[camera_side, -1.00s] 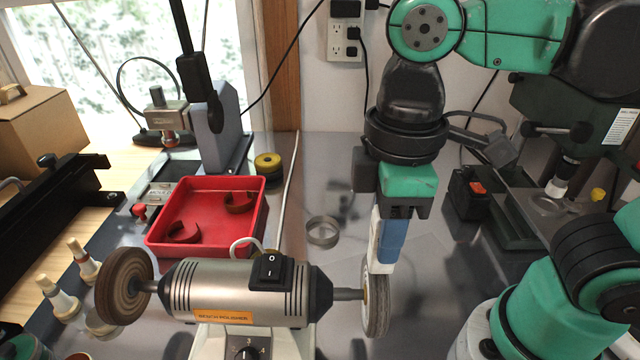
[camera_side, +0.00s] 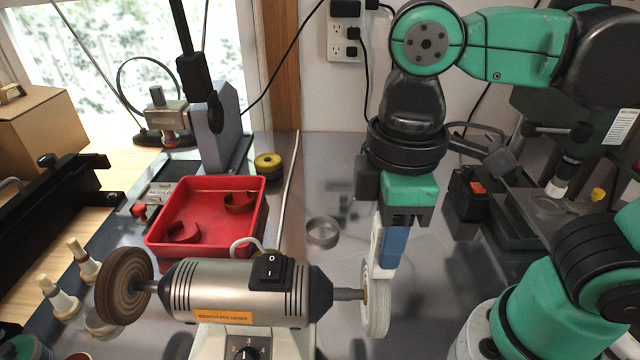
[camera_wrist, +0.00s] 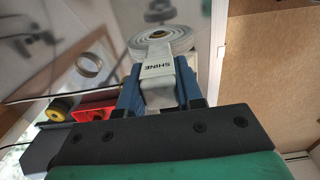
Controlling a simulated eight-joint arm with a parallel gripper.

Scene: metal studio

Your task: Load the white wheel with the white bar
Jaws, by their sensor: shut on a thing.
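The white wheel (camera_side: 376,298) sits on the right shaft of the silver bench polisher (camera_side: 235,291). It looks pale all around its visible rim. My gripper (camera_side: 390,248) is above the wheel, pointing down, with its blue fingers shut on the white bar (camera_side: 376,245). In the wrist view the bar (camera_wrist: 158,68), marked SHINE, sticks out between the fingers, its far end at the rim of the wheel (camera_wrist: 160,36). It appears to touch the rim; exact contact is hard to see. The black rocker switch (camera_side: 271,269) is on top of the polisher.
A brown wheel (camera_side: 124,286) is on the left shaft. A red tray (camera_side: 207,246) with curved brown pieces stands behind the polisher. A metal ring (camera_side: 322,232) lies on the bench behind it. White-tipped cones (camera_side: 57,297) stand at left. A dark machine (camera_side: 520,210) is at right.

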